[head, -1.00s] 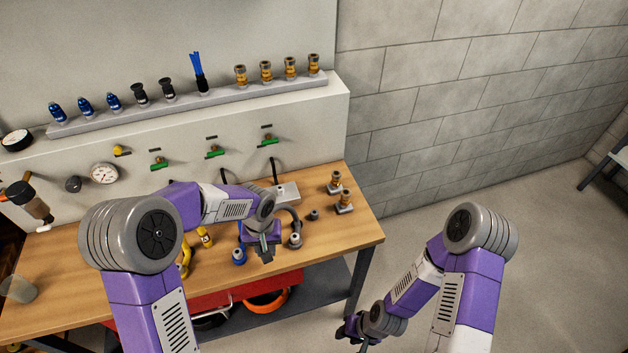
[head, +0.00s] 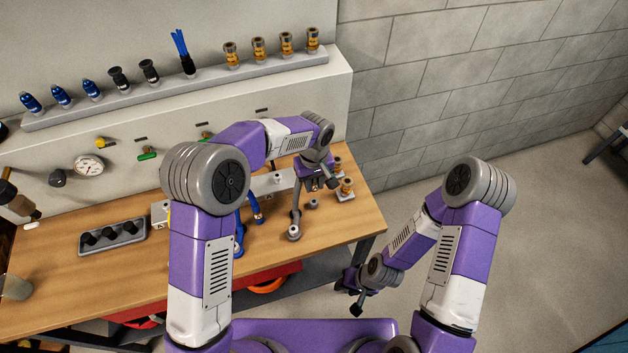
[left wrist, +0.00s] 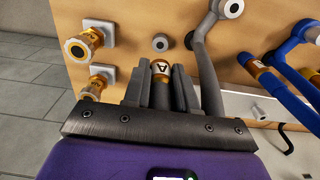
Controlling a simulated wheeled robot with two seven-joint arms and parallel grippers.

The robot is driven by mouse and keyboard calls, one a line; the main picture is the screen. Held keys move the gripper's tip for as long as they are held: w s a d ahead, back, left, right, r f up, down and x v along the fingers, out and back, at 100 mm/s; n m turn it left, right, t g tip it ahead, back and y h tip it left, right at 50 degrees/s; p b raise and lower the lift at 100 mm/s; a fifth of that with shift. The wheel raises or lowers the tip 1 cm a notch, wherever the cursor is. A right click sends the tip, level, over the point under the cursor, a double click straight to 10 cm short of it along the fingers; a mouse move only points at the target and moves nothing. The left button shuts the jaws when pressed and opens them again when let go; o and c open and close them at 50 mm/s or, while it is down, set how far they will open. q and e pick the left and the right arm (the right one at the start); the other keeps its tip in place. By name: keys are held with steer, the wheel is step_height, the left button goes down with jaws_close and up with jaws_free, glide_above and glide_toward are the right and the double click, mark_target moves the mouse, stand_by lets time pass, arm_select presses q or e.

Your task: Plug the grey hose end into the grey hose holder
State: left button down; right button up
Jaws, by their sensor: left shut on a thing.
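My left gripper (left wrist: 160,90) is shut on the grey hose end (left wrist: 160,68), which has an orange-brown band marked with a letter between the fingers. In the head view my left gripper (head: 318,182) is above the right part of the bench. The grey hose (left wrist: 204,55) runs from its white-tipped base on the bench up beside the fingers; part of it is hidden. A small grey round socket (left wrist: 160,43), apparently the grey hose holder, is on the bench just beyond the fingertips, apart from the hose end. My right gripper (head: 351,298) looks open and empty, off the bench's front.
Two brass fittings on grey plates, one here (left wrist: 86,45), stand close left of the gripper in the wrist view. Blue hoses (left wrist: 275,80) are to the right. A grey rack tray (head: 112,236) is on the bench's left; a shelf of brushes and fittings (head: 190,88) is behind.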

mark_target(314, 202)
arm_select(q)
steer(key=shift+f+b, duration=1.9)
steer(key=shift+f, duration=1)
steer(key=shift+f+b, duration=0.45)
steer(key=shift+f, duration=0.05)
steer(key=c, duration=0.8)
jaws_free()
steer(key=shift+s, duration=0.1)
steer(key=shift+r, duration=0.1)
step_height(314, 202, up, 7)
steer(key=shift+r+p, duration=0.2)
steer(key=shift+p, duration=0.35)
